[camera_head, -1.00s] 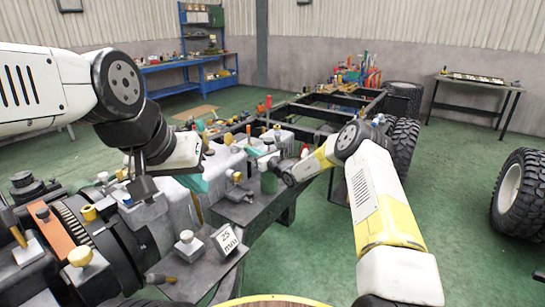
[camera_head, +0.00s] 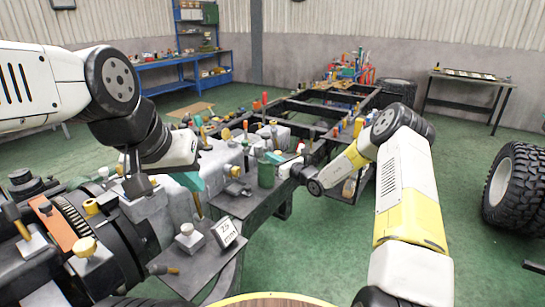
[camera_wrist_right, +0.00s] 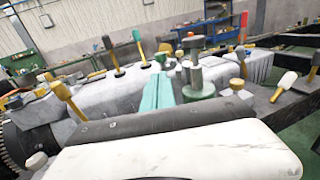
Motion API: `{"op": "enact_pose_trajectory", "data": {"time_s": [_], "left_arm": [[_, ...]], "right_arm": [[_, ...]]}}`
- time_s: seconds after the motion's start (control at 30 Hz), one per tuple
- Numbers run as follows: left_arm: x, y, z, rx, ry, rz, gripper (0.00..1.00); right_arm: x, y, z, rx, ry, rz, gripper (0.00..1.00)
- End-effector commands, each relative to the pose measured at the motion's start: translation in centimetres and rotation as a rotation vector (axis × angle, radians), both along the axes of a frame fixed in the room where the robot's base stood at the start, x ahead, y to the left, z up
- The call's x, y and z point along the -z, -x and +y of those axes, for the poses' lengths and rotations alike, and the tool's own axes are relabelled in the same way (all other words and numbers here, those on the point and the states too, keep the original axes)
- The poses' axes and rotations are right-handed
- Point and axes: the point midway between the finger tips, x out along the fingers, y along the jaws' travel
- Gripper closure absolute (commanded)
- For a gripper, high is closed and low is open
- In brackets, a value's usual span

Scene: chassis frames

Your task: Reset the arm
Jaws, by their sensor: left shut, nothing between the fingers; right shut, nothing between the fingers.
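My left arm comes in from the left in the head view, and its wrist is bent down over the grey engine and gearbox assembly (camera_head: 150,215). My left gripper (camera_head: 189,181), with teal fingers, is shut and empty just above or beside that assembly; contact cannot be told. My right arm reaches from the lower right towards the middle of the assembly. My right gripper (camera_head: 272,157) is small and partly hidden in the head view. In the right wrist view its teal fingers (camera_wrist_right: 158,92) are together, empty, and point towards the assembly's knobs and tools.
A green cylinder (camera_head: 266,173) and a number card (camera_head: 225,233) stand on the dark metal plate near the arms. The black chassis frame (camera_head: 300,107) extends behind. A large tyre (camera_head: 515,190) stands at right. Green floor is open between tyre and right arm.

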Motion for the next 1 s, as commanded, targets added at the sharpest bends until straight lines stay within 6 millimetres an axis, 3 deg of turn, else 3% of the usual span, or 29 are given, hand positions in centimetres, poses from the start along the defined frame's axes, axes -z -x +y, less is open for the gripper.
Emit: {"op": "enact_pose_trajectory", "data": {"time_s": [0.47,0.57,0.63,0.77,0.9,1.0], "left_arm": [[0.0,0.0,0.0,0.0,0.0,0.0,1.0],[0.0,0.0,0.0,0.0,0.0,0.0,1.0],[0.0,0.0,0.0,0.0,0.0,0.0,1.0],[0.0,0.0,0.0,0.0,0.0,0.0,1.0],[0.0,0.0,0.0,0.0,0.0,0.0,1.0],[0.0,0.0,0.0,0.0,0.0,0.0,1.0]], "right_arm": [[-0.1,0.7,-0.6,-0.002,0.001,-0.001,1.0],[-1.2,1.2,0.0,-0.031,0.028,-0.025,1.0],[-3.2,2.2,1.0,-0.084,0.077,-0.066,1.0],[-8.3,6.2,3.4,-0.246,0.242,-0.195,1.0],[-13.1,12.3,5.4,-0.444,0.467,-0.348,1.0],[-15.5,16.9,5.9,-0.572,0.632,-0.453,1.0]]}}
